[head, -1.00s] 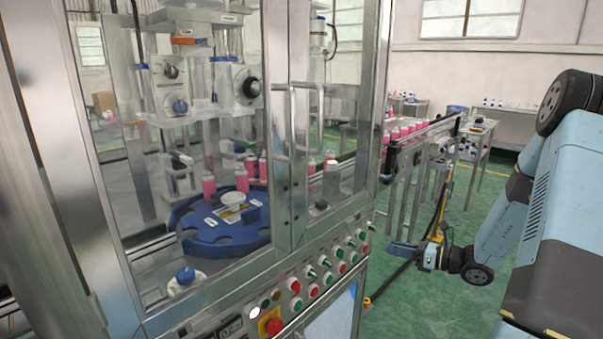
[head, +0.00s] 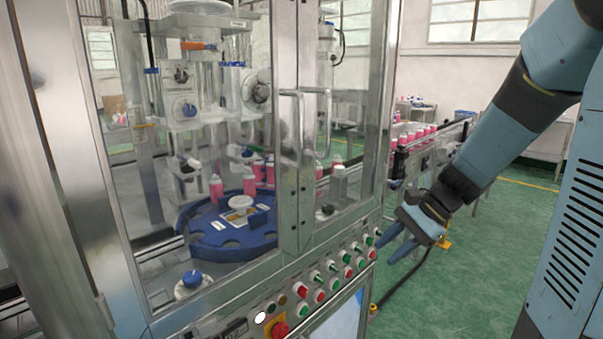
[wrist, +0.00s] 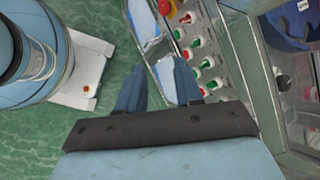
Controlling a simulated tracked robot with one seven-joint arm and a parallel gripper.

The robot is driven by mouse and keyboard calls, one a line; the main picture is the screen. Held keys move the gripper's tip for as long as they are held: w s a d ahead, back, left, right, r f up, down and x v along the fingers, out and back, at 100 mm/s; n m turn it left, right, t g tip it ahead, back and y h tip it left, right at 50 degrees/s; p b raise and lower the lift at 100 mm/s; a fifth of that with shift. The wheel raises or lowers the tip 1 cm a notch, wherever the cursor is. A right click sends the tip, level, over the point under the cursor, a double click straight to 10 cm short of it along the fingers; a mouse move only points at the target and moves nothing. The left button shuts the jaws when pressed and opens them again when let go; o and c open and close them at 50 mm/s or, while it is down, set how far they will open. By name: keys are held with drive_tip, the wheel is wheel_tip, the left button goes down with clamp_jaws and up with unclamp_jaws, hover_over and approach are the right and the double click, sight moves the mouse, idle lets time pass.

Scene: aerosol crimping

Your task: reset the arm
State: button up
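My gripper (head: 392,246) hangs in front of the machine's right end, just right of the button panel in the head view. Its two blue fingers are spread apart with nothing between them. In the wrist view my gripper (wrist: 158,82) points toward the lower front of the machine, with open space between the fingers. My blue arm comes down from the upper right of the head view.
The glass-doored crimping machine (head: 303,130) fills the left, with a blue turntable (head: 215,240) and pink bottles inside. Its button panel (head: 330,280) is close to my gripper. A conveyor (head: 430,140) with pink bottles runs behind. Green floor (head: 490,260) lies open at right.

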drive_tip(key=s+d+r+n+t+h, duration=0.2)
drive_tip(key=s+r+n+h, duration=0.2)
drive_tip(key=s+r+n, duration=0.1)
drive_tip(key=s+d+r+n+t+h, duration=0.2)
drive_tip(key=s+r+n+t+h, duration=0.1)
drive_tip(key=s+r+n, duration=0.3)
drive_tip(key=shift+s+r+h, duration=0.4)
drive_tip(key=shift+s+r, duration=0.05)
drive_tip(key=shift+s, duration=0.65)
drive_tip(key=shift+d, duration=0.1)
idle(0.9)
